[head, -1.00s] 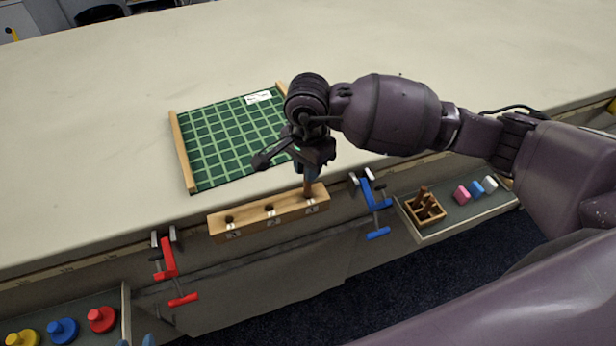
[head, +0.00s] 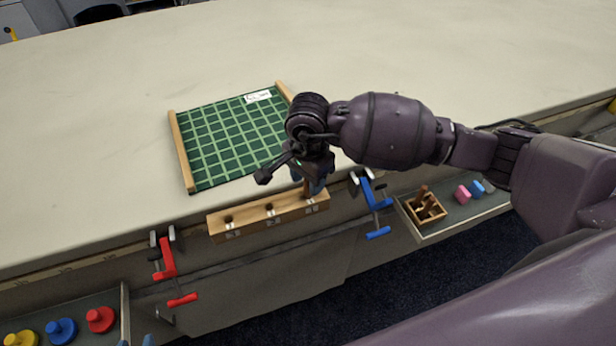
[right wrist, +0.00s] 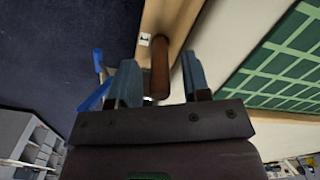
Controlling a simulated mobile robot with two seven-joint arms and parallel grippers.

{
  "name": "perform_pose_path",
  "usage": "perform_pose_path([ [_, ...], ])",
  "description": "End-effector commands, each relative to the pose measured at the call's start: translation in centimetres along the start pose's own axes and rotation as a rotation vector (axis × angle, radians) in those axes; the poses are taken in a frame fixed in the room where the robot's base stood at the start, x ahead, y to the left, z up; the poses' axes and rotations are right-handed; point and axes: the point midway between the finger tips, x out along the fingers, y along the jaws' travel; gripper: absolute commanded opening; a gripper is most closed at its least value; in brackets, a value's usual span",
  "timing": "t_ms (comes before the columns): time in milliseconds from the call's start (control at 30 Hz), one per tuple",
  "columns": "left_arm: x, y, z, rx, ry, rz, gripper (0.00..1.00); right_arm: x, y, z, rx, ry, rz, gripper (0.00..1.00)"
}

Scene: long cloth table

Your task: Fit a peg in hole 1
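A long wooden block (head: 250,219) with several-millimetre dark holes and white labels runs along the table's front edge; I cannot read the labels. A brown peg (head: 307,187) stands at its right-hand hole. My right gripper (head: 311,183) is lowered over this peg. In the right wrist view, the peg (right wrist: 160,68) is between the two blue fingers of my right gripper (right wrist: 158,78), with a gap on each side, so it is open around the peg. Two blue tips, apart, at the bottom edge look like my left gripper (head: 135,341).
A red clamp (head: 167,262) and a blue clamp (head: 372,200) flank the block. A wooden box of pegs (head: 424,209) stands on the right shelf. A green grid board (head: 225,140) lies behind. Coloured knobbed discs (head: 61,331) sit at lower left.

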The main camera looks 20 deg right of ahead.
Motion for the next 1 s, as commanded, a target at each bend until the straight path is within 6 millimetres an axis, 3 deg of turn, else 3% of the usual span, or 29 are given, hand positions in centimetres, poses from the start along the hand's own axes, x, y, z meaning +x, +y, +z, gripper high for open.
perform_pose_path([
  [267, -0.1, 0.0, -0.4, 0.0, 0.005, 0.0, 0.43, -0.9, -0.1, 0.0, -0.001, 0.001, -0.003, 0.44],
  [700, -0.5, -0.1, 0.0, -0.001, -0.004, -0.002, 0.43, -8.8, -0.1, -0.1, 0.0, 0.002, -0.003, 0.44],
  [1000, -0.5, -0.1, 0.1, -0.001, -0.005, -0.002, 0.43, -12.0, 0.0, 0.0, 0.001, 0.001, -0.001, 0.44],
])
